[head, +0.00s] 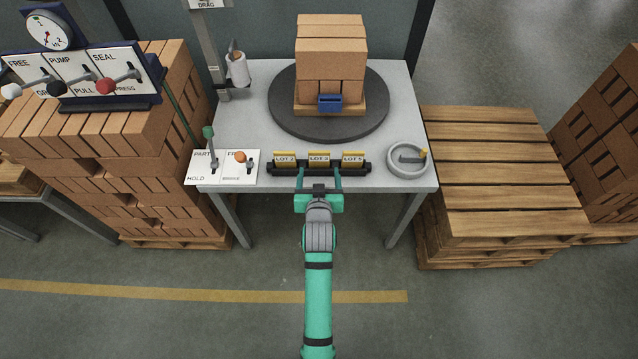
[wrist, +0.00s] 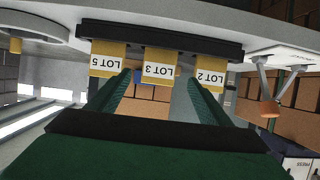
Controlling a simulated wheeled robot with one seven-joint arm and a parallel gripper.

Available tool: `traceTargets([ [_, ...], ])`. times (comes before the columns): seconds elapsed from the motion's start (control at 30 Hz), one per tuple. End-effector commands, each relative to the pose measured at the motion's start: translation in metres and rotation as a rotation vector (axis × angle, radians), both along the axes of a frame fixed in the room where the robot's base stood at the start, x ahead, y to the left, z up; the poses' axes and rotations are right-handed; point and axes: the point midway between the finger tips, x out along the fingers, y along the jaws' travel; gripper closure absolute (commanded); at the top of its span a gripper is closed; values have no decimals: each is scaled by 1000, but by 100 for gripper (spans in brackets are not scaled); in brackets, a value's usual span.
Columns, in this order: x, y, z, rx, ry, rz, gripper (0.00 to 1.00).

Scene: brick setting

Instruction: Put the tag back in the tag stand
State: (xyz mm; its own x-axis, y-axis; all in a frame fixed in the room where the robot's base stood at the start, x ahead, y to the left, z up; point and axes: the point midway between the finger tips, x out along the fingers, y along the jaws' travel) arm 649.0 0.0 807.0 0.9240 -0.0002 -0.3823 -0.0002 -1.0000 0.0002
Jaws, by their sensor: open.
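The black tag stand (head: 365,169) lies along the table's front edge. It holds three yellow tags with white labels: LOT 2 (head: 285,159), LOT 3 (head: 319,159) and LOT 5 (head: 352,159). My gripper (head: 319,176) is open at the front of the stand, in line with LOT 3. In the wrist view, which is upside down, the LOT 3 tag (wrist: 160,69) shows between my two green fingers (wrist: 158,80), with visible space on both sides. LOT 5 (wrist: 108,63) and LOT 2 (wrist: 210,76) lie outside the fingers.
A brick stack (head: 331,65) with a blue holder (head: 330,103) stands on a dark turntable (head: 283,115). A round grey dish (head: 408,174) sits right of the stand. A lever panel (head: 222,176) with upright levers sits to the left. Pallets (head: 495,180) stand at the table's right.

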Motion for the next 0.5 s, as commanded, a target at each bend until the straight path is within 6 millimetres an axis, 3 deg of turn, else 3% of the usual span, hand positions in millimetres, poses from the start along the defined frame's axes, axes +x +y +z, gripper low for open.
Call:
traceTargets([
  [0.2,-34,0,14,1,0,0,27],
  [0.5,-61,0,14,2,-1,-1,27],
])
